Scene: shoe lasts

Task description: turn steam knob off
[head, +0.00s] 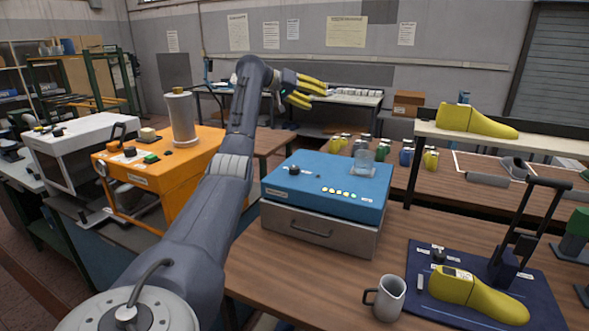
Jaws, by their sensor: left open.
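My left gripper (315,93) has yellow fingers, which are spread open and empty. It is raised high in the middle of the head view, pointing right, well above and apart from the blue box (330,186). The blue box has a black knob (294,170) on its top, a row of small coloured buttons and a clear glass. An orange machine (180,190) on the left also has dark knobs (130,152) and a green button. I cannot read which knob is labelled steam. My right gripper is not in view.
A grey mug (390,298) stands at the table's front. A yellow shoe last (478,296) lies on a dark blue mat (425,262) beside a black lever stand (515,245). Another yellow last (475,121) sits on a raised shelf. Several small jars stand behind the blue box.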

